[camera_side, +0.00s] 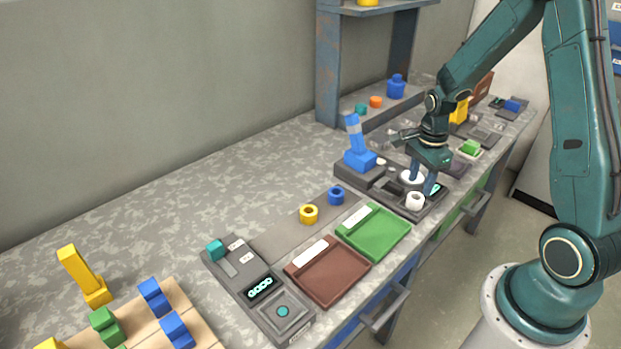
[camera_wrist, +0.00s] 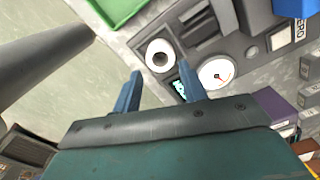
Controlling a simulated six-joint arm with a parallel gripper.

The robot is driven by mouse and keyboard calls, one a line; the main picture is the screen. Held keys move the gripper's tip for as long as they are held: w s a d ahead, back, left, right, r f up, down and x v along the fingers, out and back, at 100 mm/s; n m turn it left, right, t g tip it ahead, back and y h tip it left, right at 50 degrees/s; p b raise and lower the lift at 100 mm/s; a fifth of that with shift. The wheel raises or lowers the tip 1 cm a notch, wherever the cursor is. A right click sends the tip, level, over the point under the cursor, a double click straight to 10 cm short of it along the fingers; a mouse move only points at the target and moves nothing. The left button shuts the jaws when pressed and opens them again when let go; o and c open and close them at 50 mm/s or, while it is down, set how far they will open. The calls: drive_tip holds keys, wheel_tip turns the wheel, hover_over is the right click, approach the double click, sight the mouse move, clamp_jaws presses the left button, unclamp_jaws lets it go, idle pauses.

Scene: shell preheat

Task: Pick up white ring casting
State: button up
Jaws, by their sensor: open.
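The white ring casting (camera_side: 415,203) stands at the near edge of a dark instrument panel (camera_side: 384,190), next to a white round gauge (camera_side: 409,179). In the wrist view the ring (camera_wrist: 152,50) shows its dark centre hole, just beyond and between my fingertips. My gripper (camera_side: 421,186) points down over the panel with its two blue fingers apart and nothing between them. In the wrist view my gripper (camera_wrist: 158,73) also shows spread and empty, with the ring apart from the fingers. Its height above the ring is hard to tell.
A blue upright piece (camera_side: 357,146) stands on a dark block left of the panel. A green tray (camera_side: 374,231) and a brown tray (camera_side: 327,270) lie nearer. A blue ring (camera_side: 336,196) and a yellow ring (camera_side: 308,214) lie on a grey mat. The counter's back left is clear.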

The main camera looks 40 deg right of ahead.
sight(417, 193)
drive_tip(key=shift+f, duration=0.15)
drive_tip(key=shift+f, duration=2.5)
drive_tip(key=c, duration=0.7)
drive_tip(key=shift+r, duration=0.15)
wheel_tip(417, 193, up, 20)
drive_tip(key=shift+f, duration=0.1)
